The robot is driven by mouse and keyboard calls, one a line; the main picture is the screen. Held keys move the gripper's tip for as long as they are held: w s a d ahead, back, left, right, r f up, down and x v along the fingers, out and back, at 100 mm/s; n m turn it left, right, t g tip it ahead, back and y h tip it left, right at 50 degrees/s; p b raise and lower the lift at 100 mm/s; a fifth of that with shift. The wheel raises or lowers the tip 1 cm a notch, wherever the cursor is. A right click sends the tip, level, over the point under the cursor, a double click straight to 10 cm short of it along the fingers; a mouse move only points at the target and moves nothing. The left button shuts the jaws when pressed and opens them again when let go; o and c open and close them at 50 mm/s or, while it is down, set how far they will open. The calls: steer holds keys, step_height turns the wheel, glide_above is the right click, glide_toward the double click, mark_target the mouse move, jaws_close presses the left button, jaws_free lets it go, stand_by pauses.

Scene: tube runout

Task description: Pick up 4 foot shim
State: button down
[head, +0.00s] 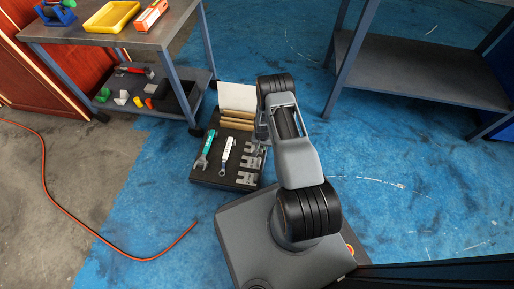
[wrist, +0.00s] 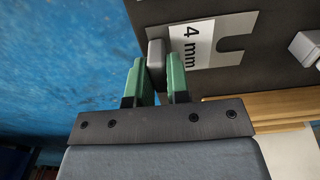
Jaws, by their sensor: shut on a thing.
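The 4 mm shim (wrist: 228,26) is a flat grey slotted plate with a white "4 mm" label, in the wrist view. It appears to lie on or just above the dark tray; I cannot tell which. My gripper (wrist: 157,62) has its green fingers shut on a grey upright tab (wrist: 156,50) at the shim's left end. In the head view my gripper (head: 262,138) is over the right edge of the tray (head: 213,178), and the arm partly hides the held shim.
More grey shims (head: 247,163) lie close by on the tray, beside a green-handled wrench (head: 206,147), a white-handled tool (head: 226,155) and wooden strips (head: 238,118). A workbench (head: 150,38) stands at upper left and a shelf unit (head: 400,68) at right. An orange cable (head: 44,175) crosses the floor.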

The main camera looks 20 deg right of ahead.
stand_by(0.3)
steer(key=shift+r+p, duration=2.1)
steer(key=shift+r, duration=0.9)
